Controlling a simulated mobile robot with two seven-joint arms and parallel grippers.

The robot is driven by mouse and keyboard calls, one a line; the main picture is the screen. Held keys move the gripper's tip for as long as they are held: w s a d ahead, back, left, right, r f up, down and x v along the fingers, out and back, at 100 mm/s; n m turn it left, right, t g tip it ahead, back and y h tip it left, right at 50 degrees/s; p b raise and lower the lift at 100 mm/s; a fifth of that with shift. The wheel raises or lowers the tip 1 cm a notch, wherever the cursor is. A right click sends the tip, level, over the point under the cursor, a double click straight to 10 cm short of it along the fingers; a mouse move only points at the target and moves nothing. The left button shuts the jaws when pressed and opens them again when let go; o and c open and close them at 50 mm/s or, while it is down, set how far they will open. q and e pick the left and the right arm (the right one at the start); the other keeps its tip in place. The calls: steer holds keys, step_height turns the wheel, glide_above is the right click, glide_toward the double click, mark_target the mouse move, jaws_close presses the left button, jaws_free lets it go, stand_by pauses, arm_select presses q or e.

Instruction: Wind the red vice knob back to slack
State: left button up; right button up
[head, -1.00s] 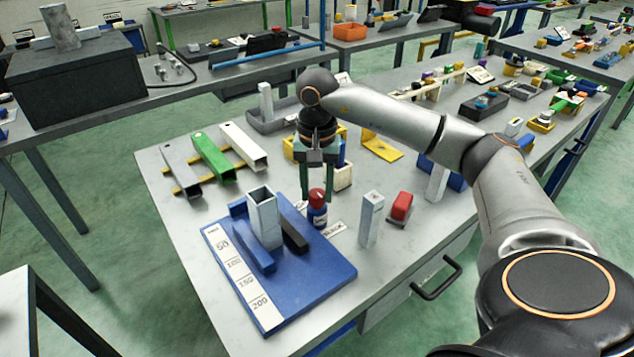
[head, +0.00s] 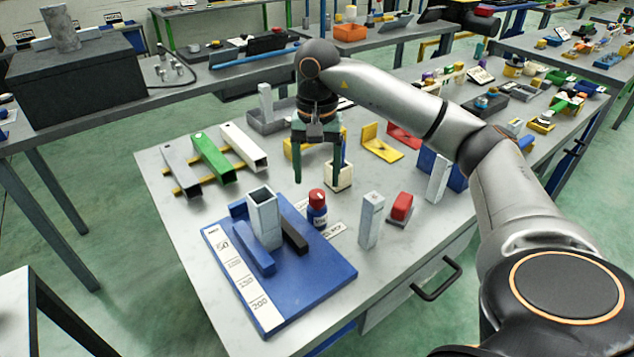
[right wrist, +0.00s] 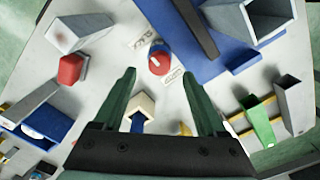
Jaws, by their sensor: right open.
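The red vice knob (head: 317,195) sits on a short blue post beside the blue vice base (head: 318,272). The base has blue blocks, a black jaw (head: 295,237) and an upright square metal tube (head: 264,222). In the right wrist view the knob (right wrist: 159,62) shows a white mark on top, with small white labels either side; one seems to read SLACK. My right gripper (head: 318,174) is open and empty, pointing down above the knob and apart from it. Its spread fingertips (right wrist: 158,76) show in the right wrist view. My left gripper is not in view.
An upright light block (head: 371,220) and a red block on a grey base (head: 401,208) stand right of the knob. Channel pieces, one green (head: 213,158), lie at left.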

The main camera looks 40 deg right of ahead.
mark_target(318, 194)
step_height(318, 194, up, 8)
steer(key=p, duration=0.2)
steer(key=shift+s, duration=0.1)
stand_by(0.6)
